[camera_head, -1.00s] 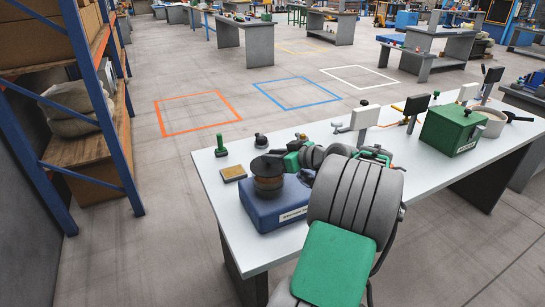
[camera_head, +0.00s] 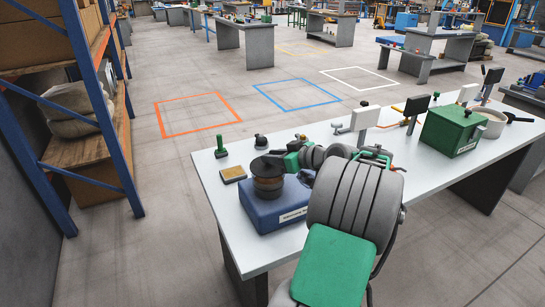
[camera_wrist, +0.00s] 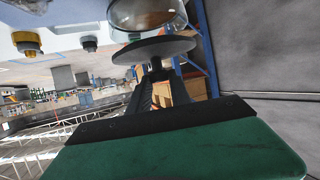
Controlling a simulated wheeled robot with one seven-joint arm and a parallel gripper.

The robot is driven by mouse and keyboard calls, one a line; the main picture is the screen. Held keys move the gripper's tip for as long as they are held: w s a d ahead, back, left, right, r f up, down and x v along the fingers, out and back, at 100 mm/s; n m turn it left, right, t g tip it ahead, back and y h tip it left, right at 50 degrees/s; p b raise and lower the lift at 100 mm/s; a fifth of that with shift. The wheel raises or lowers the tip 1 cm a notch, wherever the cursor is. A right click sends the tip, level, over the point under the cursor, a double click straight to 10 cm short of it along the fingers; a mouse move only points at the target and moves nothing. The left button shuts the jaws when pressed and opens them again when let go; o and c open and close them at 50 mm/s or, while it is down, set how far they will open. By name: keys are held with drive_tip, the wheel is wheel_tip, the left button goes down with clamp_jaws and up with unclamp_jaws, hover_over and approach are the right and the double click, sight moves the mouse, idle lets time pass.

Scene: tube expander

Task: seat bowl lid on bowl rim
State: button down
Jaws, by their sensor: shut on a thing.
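The bowl (camera_head: 267,187) stands on a blue box (camera_head: 277,208) at the near left of the workbench. It is brownish in the head view and glassy in the wrist view (camera_wrist: 147,14). The lid (camera_wrist: 153,50) is a dark round disc. My gripper (camera_wrist: 157,76) is shut on the lid's knob, and the lid is close to the bowl's rim with a narrow gap showing in the wrist view. In the head view my gripper (camera_head: 284,160) is small and partly merged with the dark lid, so the exact contact there cannot be told.
A green-handled stamp (camera_head: 221,147), a tan pad (camera_head: 233,175) and a small dark knob (camera_head: 260,140) are behind the bowl. A green box (camera_head: 452,130) and a light pot (camera_head: 491,122) stand at the far right.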

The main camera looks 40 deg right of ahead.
sight(273, 167)
drive_tip(key=shift+f+b, duration=1.05)
drive_tip(key=shift+f, duration=0.05)
idle(0.4)
drive_tip(key=shift+f+b, duration=0.6)
drive_tip(key=shift+b, duration=0.45)
idle(1.4)
drive_tip(key=c, duration=1.1)
unclamp_jaws()
drive_tip(key=shift+r, duration=0.15)
drive_tip(key=o, duration=0.4)
drive_tip(key=shift+o, duration=0.3)
drive_tip(key=o, duration=0.3)
drive_tip(key=shift+o, duration=0.7)
